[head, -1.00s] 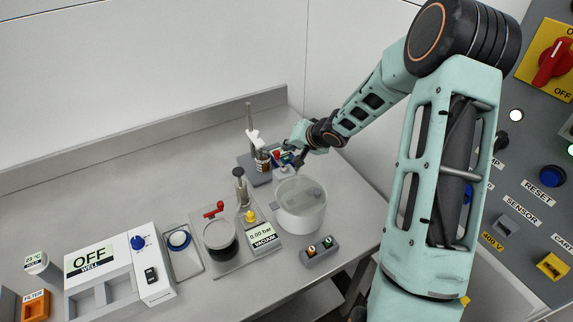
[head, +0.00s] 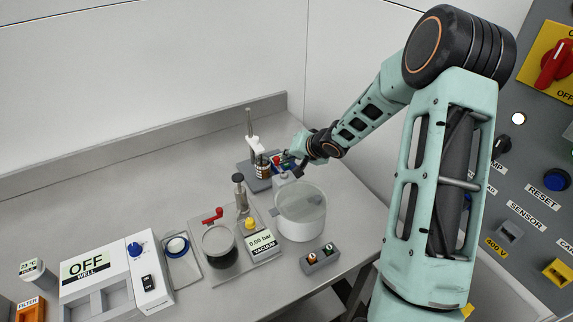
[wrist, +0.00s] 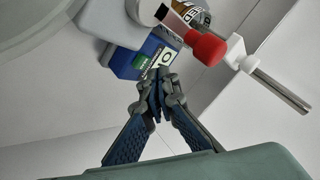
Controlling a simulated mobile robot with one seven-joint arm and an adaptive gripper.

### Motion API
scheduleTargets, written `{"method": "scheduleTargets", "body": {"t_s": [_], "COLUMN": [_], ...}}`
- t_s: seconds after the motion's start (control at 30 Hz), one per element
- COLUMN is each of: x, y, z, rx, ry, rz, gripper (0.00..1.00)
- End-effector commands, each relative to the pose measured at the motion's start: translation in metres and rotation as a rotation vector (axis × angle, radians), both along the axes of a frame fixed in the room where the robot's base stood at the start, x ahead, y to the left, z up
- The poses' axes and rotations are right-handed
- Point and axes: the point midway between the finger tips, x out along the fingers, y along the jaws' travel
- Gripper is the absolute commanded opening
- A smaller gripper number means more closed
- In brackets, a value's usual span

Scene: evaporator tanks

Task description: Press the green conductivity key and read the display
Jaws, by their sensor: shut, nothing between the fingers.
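A blue meter (wrist: 128,62) shows in the wrist view with a green key (wrist: 142,61) on its face. Its pale display (wrist: 167,57) lies beside the key and is partly covered by my fingertips; one round character shows, and I cannot read the full display. My gripper (wrist: 160,80) is shut and empty, with its fingertips right at the meter's face near the key and display. I cannot tell whether they touch. In the head view the meter (head: 279,160) is small and partly hidden by my gripper.
A red-capped part (wrist: 207,48) and a metal rod (wrist: 275,85) are close beside the meter. A brown bottle (head: 262,168) stands on the grey stand. A white pot (head: 300,220), vacuum unit (head: 262,244) and button box (head: 320,257) stand in front.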

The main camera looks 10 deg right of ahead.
Motion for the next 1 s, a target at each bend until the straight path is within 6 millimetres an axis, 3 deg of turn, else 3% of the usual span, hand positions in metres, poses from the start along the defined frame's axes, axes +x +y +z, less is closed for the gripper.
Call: {"method": "scheduleTargets", "body": {"t_s": [1.0], "x": [0.0], "y": [0.0001], "z": [-0.0088], "rx": [0.0], "ry": [0.0], "rz": [0.0], "gripper": [0.0]}}
